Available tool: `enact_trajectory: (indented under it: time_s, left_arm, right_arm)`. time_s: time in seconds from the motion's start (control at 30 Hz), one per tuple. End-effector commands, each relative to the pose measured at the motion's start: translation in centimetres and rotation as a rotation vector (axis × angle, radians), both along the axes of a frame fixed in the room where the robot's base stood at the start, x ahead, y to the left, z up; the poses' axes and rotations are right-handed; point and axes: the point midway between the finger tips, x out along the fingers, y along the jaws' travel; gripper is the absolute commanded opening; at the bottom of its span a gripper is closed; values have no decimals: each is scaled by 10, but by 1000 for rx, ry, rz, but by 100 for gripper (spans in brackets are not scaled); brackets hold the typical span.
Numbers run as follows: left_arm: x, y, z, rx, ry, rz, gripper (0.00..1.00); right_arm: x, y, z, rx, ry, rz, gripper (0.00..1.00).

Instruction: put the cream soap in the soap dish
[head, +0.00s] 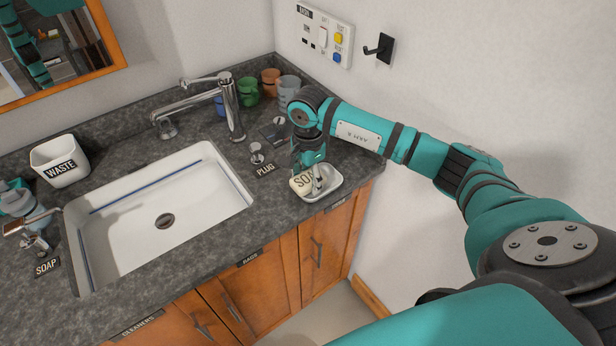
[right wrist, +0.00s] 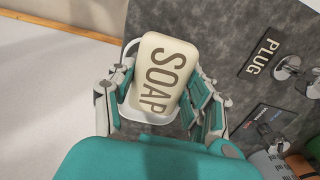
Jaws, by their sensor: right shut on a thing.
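The cream soap (head: 301,184), a rounded block marked SOAP, is between the fingers of my right gripper (head: 313,176). In the right wrist view the soap (right wrist: 163,77) sits between both fingers of this gripper (right wrist: 160,98). The white soap dish (head: 331,189) is on the counter near its right front corner. Its rim shows beneath the soap in the right wrist view (right wrist: 150,117). The soap overlaps the dish; I cannot tell whether it touches the dish's bottom.
A white sink (head: 130,240) with a chrome tap (head: 234,110) fills the middle of the counter. A plug (head: 257,155) lies left of the dish. Several cups (head: 270,83) stand behind it. A waste bin (head: 60,160) is at the left. A wall hook (head: 381,48) is above my right arm.

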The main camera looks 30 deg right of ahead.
Motion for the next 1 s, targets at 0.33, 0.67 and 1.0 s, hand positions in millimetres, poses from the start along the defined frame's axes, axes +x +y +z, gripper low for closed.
enact_trajectory:
  time_s: [0.33,0.67,1.0]
  left_arm:
    - [-1,-1,-2,-1,1,-2,0]
    - [-1,-1,9,-1,1,-3,0]
    - [-1,-3,-15,-3,1,-2,0]
  right_arm:
    - [0,0,-2,0,0,0,74]
    - [0,0,9,1,0,0,74]
    - [2,-1,71,0,-8,1,74]
